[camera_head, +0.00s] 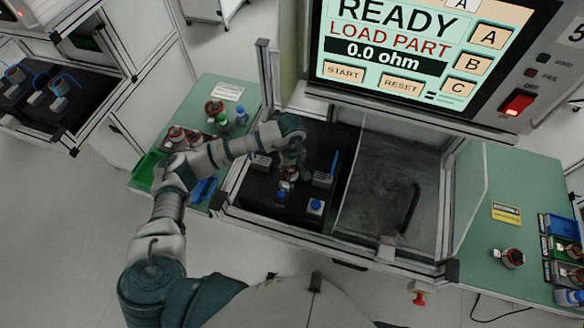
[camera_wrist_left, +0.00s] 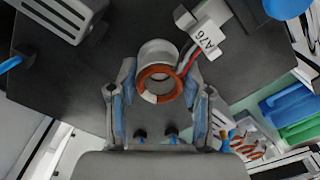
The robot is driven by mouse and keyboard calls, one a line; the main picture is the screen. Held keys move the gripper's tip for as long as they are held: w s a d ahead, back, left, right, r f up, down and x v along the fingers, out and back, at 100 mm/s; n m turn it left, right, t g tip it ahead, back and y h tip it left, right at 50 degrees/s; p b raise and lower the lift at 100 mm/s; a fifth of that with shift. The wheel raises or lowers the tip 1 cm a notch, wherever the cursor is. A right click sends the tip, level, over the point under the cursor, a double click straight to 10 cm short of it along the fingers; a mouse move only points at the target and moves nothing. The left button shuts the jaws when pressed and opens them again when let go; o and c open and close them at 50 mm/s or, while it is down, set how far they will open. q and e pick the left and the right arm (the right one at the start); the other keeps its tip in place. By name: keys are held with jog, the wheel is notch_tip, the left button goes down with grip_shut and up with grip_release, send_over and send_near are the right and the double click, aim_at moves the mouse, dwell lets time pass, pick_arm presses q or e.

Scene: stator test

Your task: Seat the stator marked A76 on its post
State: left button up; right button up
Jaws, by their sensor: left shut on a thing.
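The stator (camera_wrist_left: 157,72), a pale ring with copper winding and red and dark leads, sits between the fingers of my left gripper (camera_wrist_left: 158,85) in the left wrist view. Its white tag (camera_wrist_left: 206,38) reads A76. In the head view my left gripper (camera_head: 290,172) is over the dark test bed (camera_head: 260,195), and the stator is too small to make out clearly there. My left gripper is shut on the stator. I cannot make out the post; the gripper and stator may hide it. My right gripper is not in view.
Blue-topped blocks (camera_head: 316,206) and a blue upright piece (camera_head: 334,162) stand near the gripper. A clear guard panel (camera_head: 400,180) covers the right side. The screen (camera_head: 420,45) reads READY, LOAD PART, 0.0 ohm.

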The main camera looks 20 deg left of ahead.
pick_arm(q)
jog(key=shift+w+f, duration=0.1)
jog(key=shift+f, duration=0.1)
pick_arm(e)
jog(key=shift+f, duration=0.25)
pick_arm(q)
jog(key=shift+r, duration=0.1)
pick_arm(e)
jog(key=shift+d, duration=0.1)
pick_arm(q)
jog(key=o, duration=1.3)
jog(key=shift+a, duration=0.1)
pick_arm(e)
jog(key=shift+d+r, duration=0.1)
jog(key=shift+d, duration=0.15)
pick_arm(q)
notch_tip(320, 180, up, 12)
jog(key=shift+f, duration=0.1)
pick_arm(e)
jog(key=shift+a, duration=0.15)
